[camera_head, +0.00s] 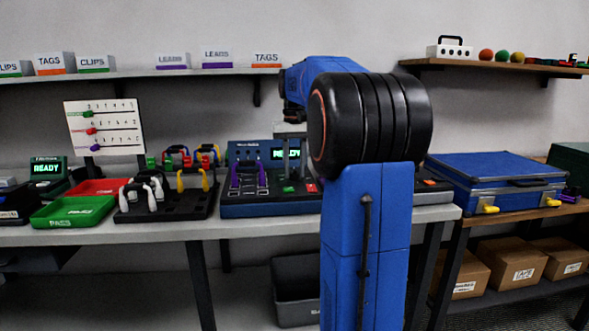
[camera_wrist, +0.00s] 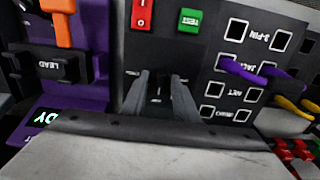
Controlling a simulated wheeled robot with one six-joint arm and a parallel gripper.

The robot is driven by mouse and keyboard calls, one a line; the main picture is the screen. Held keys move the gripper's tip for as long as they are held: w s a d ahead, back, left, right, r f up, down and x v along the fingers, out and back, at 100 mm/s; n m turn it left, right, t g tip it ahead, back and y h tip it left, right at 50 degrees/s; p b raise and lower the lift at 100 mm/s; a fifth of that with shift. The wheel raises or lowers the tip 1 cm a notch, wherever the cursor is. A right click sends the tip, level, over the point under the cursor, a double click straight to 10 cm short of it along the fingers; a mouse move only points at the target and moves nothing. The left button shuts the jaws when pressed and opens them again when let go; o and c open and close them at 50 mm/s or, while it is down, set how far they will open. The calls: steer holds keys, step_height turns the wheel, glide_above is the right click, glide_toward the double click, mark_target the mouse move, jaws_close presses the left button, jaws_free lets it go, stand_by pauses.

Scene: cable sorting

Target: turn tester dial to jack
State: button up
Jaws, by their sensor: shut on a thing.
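The tester (camera_head: 262,208) is a dark bench unit with a lit READY display, partly hidden by my arm in the head view. In the wrist view its dark panel (camera_wrist: 185,52) shows upside-down lettering. My gripper (camera_wrist: 160,90) has its two grey fingers on either side of the small dark dial (camera_wrist: 158,88) and is shut on it. The dial's pointer direction is hard to make out. A purple cable (camera_wrist: 242,72) spans the sockets at the jack label. A green TEST button (camera_wrist: 190,20) and a red switch (camera_wrist: 142,15) sit beyond the dial.
A black rack (camera_head: 170,208) with coloured cables, a green tray (camera_head: 72,212) and a red tray (camera_head: 100,187) lie left of the tester. A blue case (camera_head: 495,178) stands on the right bench. A labelled shelf (camera_head: 130,75) runs above.

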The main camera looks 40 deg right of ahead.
mark_target(295, 169)
steer(key=o, duration=1.1)
steer(key=shift+c, duration=0.2)
steer(key=shift+r, duration=0.1)
step_height(295, 169, up, 17)
steer(key=shift+r, duration=0.15)
